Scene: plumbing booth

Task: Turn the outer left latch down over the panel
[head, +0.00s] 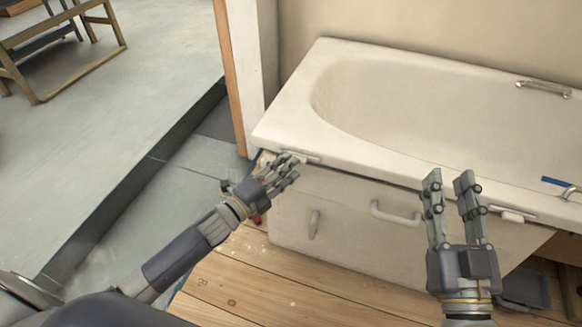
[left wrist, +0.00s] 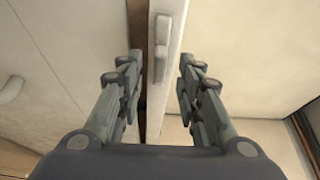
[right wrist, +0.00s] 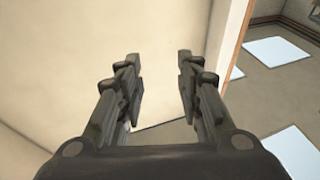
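The outer left latch (head: 300,156) is a small pale bar lying lengthwise along the bathtub's front rim, above the panel's left end. In the left wrist view the latch (left wrist: 162,48) shows just beyond and between the fingertips, apart from both fingers. The panel (head: 345,235) stands under the rim and carries a curved handle (head: 395,212). My left gripper (head: 287,168) is open and empty at the rim's left end, close to the latch; it also shows in the left wrist view (left wrist: 160,62). My right gripper (head: 450,182) is open and empty in front of the panel's right part.
The white bathtub (head: 330,60) fills the back right. A second latch (head: 512,214) sits on the rim at the right. A small upright piece (head: 314,222) is on the panel's left part. A dark tray (head: 525,288) lies at the lower right. The wooden floor (head: 270,285) in front is mostly clear.

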